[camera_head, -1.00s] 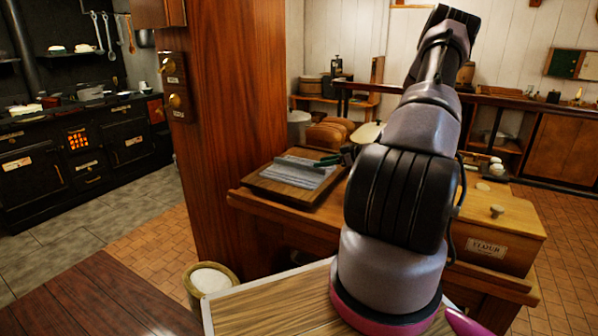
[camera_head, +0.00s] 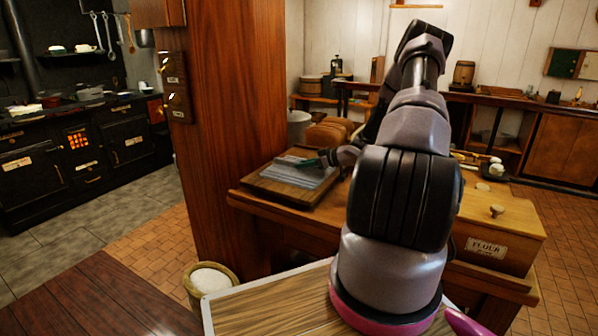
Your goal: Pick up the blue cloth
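A folded, pale grey-blue cloth (camera_head: 290,175) with faint stripes lies on a dark wooden board (camera_head: 268,190) on the counter beside the wooden post. It is the only thing in view that fits the blue cloth. My arm rises in front of the camera and bends down behind itself to the counter.
The thick wooden post (camera_head: 235,110) stands close left of the board. A flour box (camera_head: 497,235) is on the counter at right, and bread loaves (camera_head: 328,132) lie behind the cloth. The black stove (camera_head: 80,150) is at far left, with clear floor before it.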

